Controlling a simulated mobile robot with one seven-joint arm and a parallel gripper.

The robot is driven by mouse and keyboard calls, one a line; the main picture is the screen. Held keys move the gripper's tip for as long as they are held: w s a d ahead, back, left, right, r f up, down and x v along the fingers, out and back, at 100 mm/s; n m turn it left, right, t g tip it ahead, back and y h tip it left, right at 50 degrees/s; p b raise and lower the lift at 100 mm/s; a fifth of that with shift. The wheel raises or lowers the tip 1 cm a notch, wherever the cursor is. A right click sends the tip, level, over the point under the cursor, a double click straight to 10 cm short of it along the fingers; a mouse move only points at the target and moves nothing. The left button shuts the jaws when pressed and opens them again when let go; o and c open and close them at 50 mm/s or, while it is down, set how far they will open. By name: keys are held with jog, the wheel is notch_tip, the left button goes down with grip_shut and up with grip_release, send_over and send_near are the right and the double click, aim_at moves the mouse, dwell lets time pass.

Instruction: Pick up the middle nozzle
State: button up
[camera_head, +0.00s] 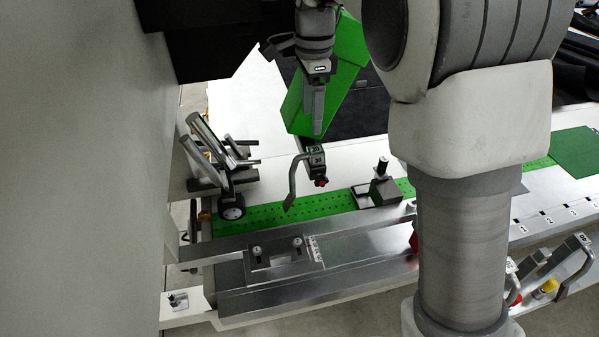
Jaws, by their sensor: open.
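Bent metal tubes with tagged blocks and coloured ends look like the nozzles. One nozzle (581,266) is at the lower right on the front of the bench, with a yellow end (546,288) beside it. Another nozzle (514,287) with a red end is left of it, mostly hidden behind my arm. Another red part (413,240) peeks out left of my arm. I cannot tell which nozzle is the middle one.
My pale arm (460,200) covers the bench's right centre. A green perforated strip (270,216) runs along the bench, with a small black-topped device (380,185) on it. Angled metal clamps (212,150) stand at the left. A pale wall (80,180) fills the left side.

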aim_at(312, 150)
notch_tip(312, 150, down, 5)
jog(key=shift+f, duration=0.1)
jog(key=shift+s+d+f, duration=0.1)
jog(key=shift+s+f, duration=0.05)
jog(key=shift+f, duration=1.2)
jog(key=shift+s+d+f, duration=0.1)
jog(key=shift+f, duration=1.2)
jog(key=shift+c, duration=0.3)
grip_shut()
